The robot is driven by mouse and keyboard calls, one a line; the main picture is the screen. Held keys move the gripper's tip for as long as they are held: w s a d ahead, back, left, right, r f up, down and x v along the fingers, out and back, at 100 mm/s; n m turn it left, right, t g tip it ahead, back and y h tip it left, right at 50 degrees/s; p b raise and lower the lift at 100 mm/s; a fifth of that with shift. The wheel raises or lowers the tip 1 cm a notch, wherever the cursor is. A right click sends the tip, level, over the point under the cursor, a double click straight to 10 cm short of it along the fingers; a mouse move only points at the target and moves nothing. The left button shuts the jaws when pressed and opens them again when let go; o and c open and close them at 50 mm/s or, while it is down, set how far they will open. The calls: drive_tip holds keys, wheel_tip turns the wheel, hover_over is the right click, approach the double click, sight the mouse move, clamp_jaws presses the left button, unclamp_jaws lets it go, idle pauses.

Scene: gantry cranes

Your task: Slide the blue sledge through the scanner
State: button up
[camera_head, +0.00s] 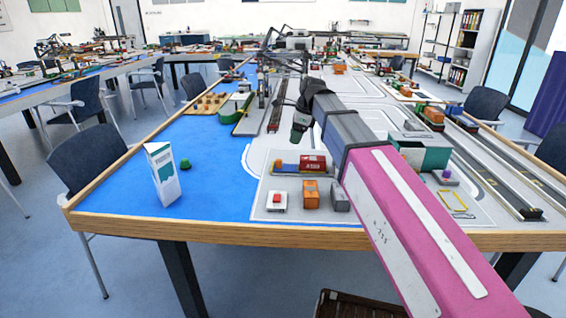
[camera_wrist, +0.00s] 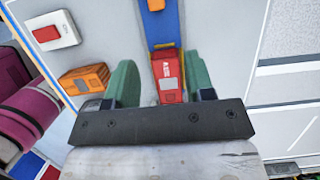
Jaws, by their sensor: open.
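A long blue piece, which looks like the blue sledge (camera_wrist: 164,28), runs away from my gripper in the wrist view. An orange block (camera_wrist: 156,4) sits at its far end and a red block with white lettering (camera_wrist: 167,80) at its near end. In the head view the red block (camera_head: 313,163) lies on the grey plate near the table's front. My gripper (camera_wrist: 158,65) is open. Its green fingers appear on either side of the red block; the gap in height is unclear. In the head view the gripper (camera_head: 298,135) hangs behind the block. I cannot identify the scanner for certain.
An orange block (camera_head: 311,194), a white piece with a red top (camera_head: 277,200) and a grey block (camera_head: 340,197) stand in front. A teal open box (camera_head: 427,155) is right of my arm. A white upright sign (camera_head: 163,174) stands on the blue area at left.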

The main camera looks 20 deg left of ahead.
sight(279, 160)
drive_tip(key=shift+y, duration=0.5)
drive_tip(key=x, duration=0.4)
drive_tip(key=a+x, duration=0.1)
drive_tip(key=x, duration=0.7)
drive_tip(key=shift+s+a+r, duration=0.15)
drive_tip(key=shift+s+r, duration=0.2)
clamp_jaws()
